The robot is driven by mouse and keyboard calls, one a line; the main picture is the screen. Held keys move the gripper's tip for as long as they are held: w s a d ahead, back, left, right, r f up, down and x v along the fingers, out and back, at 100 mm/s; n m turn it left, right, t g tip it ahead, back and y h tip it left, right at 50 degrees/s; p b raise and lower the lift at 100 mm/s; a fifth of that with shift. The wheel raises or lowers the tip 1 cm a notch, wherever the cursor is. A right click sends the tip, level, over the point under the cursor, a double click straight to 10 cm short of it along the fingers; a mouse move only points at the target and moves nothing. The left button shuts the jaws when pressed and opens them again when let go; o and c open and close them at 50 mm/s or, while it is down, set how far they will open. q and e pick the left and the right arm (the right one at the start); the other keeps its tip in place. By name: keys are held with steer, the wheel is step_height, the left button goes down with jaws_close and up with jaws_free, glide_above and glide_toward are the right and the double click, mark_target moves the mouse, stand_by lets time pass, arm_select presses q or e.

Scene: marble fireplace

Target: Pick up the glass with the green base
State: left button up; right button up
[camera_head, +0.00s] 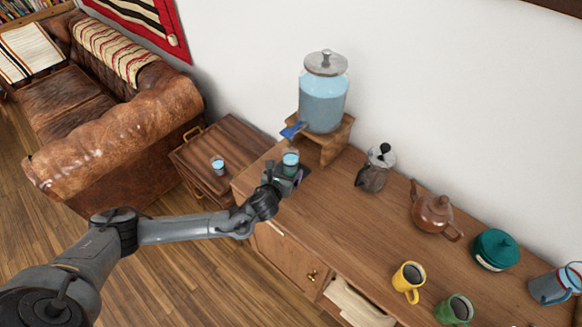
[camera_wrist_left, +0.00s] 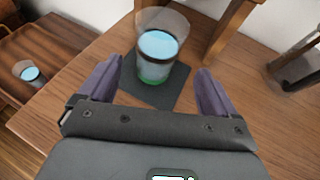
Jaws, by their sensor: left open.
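The glass with the green base (camera_wrist_left: 160,52) stands upright on a dark square coaster (camera_wrist_left: 172,92) in the left wrist view. It holds bluish liquid. In the head view the glass (camera_head: 291,158) is at the left end of the wooden cabinet, below the dispenser. My left gripper (camera_wrist_left: 158,88) is open, with one purple finger on each side of the glass's lower part in the picture. In the head view my left gripper (camera_head: 288,171) partly hides the glass's lower part. My right gripper is not in view.
A water dispenser (camera_head: 323,103) on a wooden stand (camera_head: 333,147) is just behind the glass. A moka pot (camera_head: 375,168), teapot (camera_head: 434,213) and mugs (camera_head: 408,281) stand to the right. Another glass (camera_head: 218,165) is on the lower side table (camera_head: 207,142).

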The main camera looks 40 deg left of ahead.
mark_target(288, 164)
arm_select(q)
steer(key=shift+a+r+b+x, duration=0.1)
steer(key=shift+b+x, duration=0.05)
steer(key=shift+x, duration=1.05)
steer(key=shift+a+r+b+x, duration=0.1)
steer(key=shift+r+b+x, duration=0.05)
steer(key=shift+x, duration=1)
steer(key=shift+a+r+b+x, duration=0.1)
steer(key=shift+b+x, duration=0.05)
steer(key=shift+x, duration=1.05)
steer(key=c, duration=1.3)
steer(key=shift+r, duration=0.1)
steer(key=shift+c, duration=0.7)
steer(key=shift+r, duration=0.1)
